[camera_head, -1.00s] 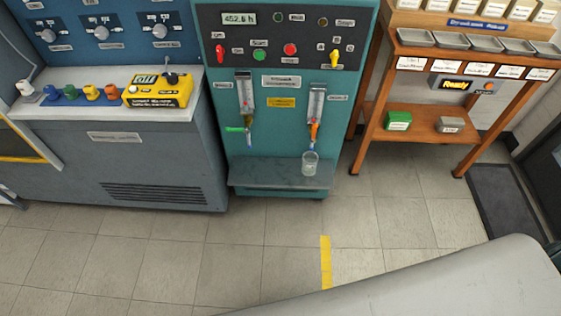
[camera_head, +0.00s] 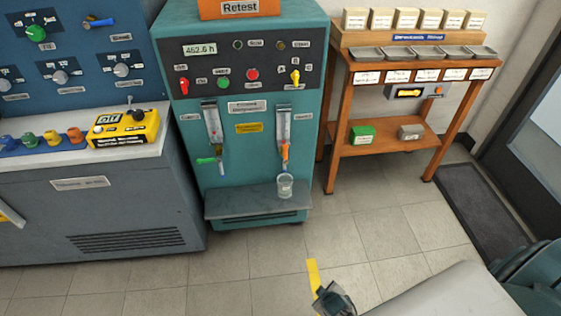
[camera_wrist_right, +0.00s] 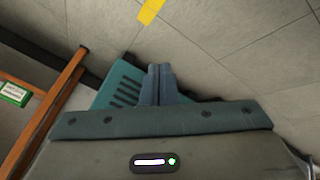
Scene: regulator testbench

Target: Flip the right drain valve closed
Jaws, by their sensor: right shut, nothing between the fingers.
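The right drain valve has an orange handle (camera_head: 285,152), standing upright below the right gauge tube on the teal test bench (camera_head: 245,160) in the head view. A clear beaker (camera_head: 285,188) stands on the bench's shelf under this valve. The left drain valve has a green handle (camera_head: 206,160) lying sideways. My right gripper (camera_head: 335,300) shows at the bottom edge of the head view, low in front of the bench and apart from the valve. In the right wrist view its fingers (camera_wrist_right: 159,72) are together and empty. My left gripper is not in view.
The bench shelf (camera_head: 230,203) juts out below the valves. A grey cabinet (camera_head: 110,205) stands left, and a wooden rack (camera_head: 340,120) with trays stands right. The wrist view shows a slotted teal part (camera_wrist_right: 120,90) beyond the fingers.

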